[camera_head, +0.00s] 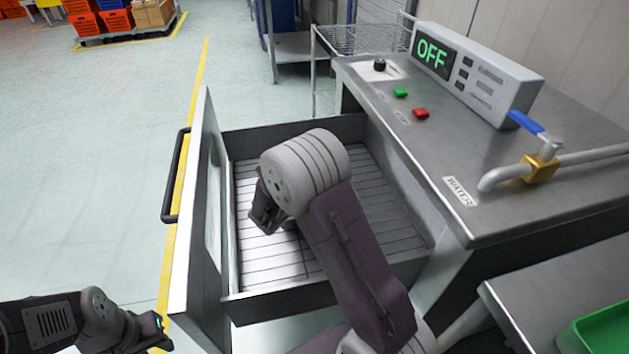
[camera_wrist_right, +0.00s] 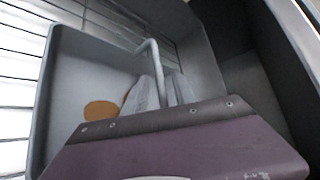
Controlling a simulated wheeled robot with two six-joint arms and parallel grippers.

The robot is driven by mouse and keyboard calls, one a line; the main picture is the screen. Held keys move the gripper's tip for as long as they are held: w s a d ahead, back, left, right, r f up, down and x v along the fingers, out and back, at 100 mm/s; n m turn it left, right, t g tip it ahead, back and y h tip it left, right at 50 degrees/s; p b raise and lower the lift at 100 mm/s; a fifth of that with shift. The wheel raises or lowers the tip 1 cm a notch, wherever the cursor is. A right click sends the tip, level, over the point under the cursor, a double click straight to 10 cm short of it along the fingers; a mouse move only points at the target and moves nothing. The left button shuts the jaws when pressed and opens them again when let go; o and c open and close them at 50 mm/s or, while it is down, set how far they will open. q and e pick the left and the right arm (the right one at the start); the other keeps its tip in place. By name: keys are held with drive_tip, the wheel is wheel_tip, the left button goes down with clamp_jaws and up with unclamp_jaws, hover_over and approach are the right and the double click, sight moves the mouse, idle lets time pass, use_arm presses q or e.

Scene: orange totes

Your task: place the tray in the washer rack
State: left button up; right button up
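The washer's drawer rack (camera_head: 375,215), with a slatted metal floor, is pulled open. My right arm reaches over it, with the dark right gripper (camera_head: 265,208) low above the slats; its fingers are mostly hidden. In the right wrist view a grey tray (camera_wrist_right: 75,75) with a raised rim lies close beyond my purple wrist part, with slats to its left. A brown round item (camera_wrist_right: 100,110) and pale ribbed items (camera_wrist_right: 145,95) show inside it. The wrist part hides its near side. I cannot make it out in the head view. My left gripper (camera_head: 155,332) is at the lower left; its opening is unclear.
The drawer front with its black handle (camera_head: 177,175) stands to the left. The washer top (camera_head: 480,205) has an OFF display, buttons and a blue-handled water pipe. A green tray (camera_head: 605,335) is at the lower right.

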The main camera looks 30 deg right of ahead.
drive_tip(key=shift+a+r, duration=0.1)
drive_tip(key=shift+r, duration=0.15)
drive_tip(key=p+v, duration=0.4)
drive_tip(key=v, duration=0.7)
drive_tip(key=shift+s+a, duration=0.25)
drive_tip(key=shift+s, duration=0.1)
